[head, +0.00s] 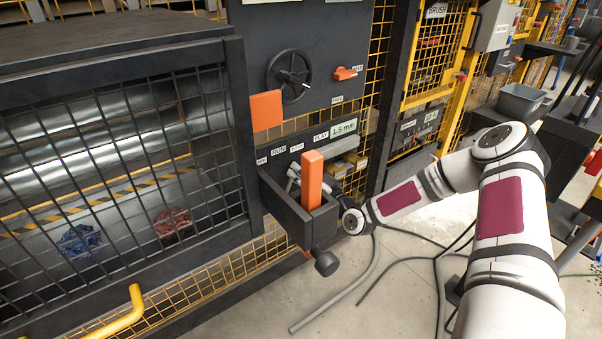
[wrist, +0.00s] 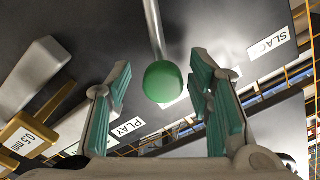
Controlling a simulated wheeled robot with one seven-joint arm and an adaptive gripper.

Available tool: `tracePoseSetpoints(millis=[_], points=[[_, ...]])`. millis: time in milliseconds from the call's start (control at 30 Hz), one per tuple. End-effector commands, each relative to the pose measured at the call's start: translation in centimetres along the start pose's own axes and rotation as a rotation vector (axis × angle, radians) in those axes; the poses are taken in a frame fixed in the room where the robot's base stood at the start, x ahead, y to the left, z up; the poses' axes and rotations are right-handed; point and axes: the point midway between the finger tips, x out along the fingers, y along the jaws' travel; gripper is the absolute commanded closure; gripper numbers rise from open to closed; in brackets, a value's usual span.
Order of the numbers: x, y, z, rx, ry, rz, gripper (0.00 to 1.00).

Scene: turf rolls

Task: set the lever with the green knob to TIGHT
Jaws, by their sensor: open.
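The green knob (wrist: 163,82) sits on the end of a thin metal rod (wrist: 154,28) in the wrist view. It lies between the two spread fingers of my gripper (wrist: 161,92), with a gap on each side. My gripper is open, with teal pads facing the knob. A SLACK label (wrist: 268,42) is to the right of the knob, and a PLAY label (wrist: 125,127) is below left. A white patch behind the knob is mostly covered. I cannot read a TIGHT label. In the head view the knob is not visible, and the black box and orange bar partly hide my gripper.
A black box (head: 290,212) with an upright orange bar (head: 312,180) juts out beside my wrist. A handwheel (head: 290,76) and orange handle (head: 345,73) are on the panel above. A mesh guard (head: 120,150) stands left. Hoses (head: 345,300) lie on the floor.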

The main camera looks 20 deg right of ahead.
Motion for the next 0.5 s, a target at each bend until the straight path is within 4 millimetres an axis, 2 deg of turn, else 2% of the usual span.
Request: tracePoseSetpoints(millis=[300, 500], points=[[-6.4, 0.1, -0.1, 0.000, -0.001, 0.003, 0.53], [-9.4, 0.1, 0.0, -0.001, -0.001, 0.002, 0.53]])
